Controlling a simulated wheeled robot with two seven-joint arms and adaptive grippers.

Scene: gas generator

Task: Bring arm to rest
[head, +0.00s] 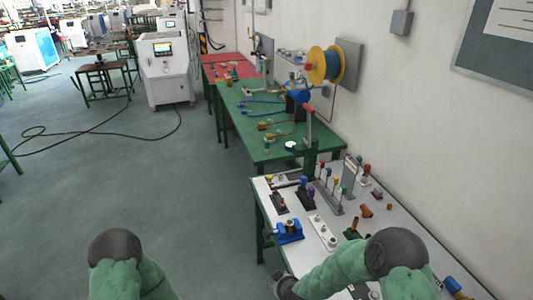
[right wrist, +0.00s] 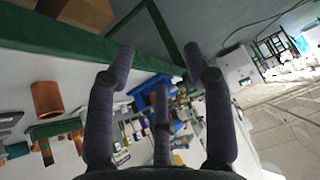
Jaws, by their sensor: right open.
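My right arm (head: 360,265) comes in from the lower right in the head view, its forearm reaching left along the near edge of the white-topped workbench (head: 321,262). My right gripper (right wrist: 160,68) shows in the right wrist view with its dark fingers spread apart and nothing between them. In the head view only a dark part of that hand shows at the bottom edge, mostly cut off. My left arm (head: 118,265) is at the lower left over the floor, with its elbow up. Its gripper is out of the picture.
The bench holds a blue vise-like part (head: 290,232), several coloured-handled tools and a brown cylinder (right wrist: 47,100). Grey floor (head: 170,195) left of the bench is open; a black cable lies farther back.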

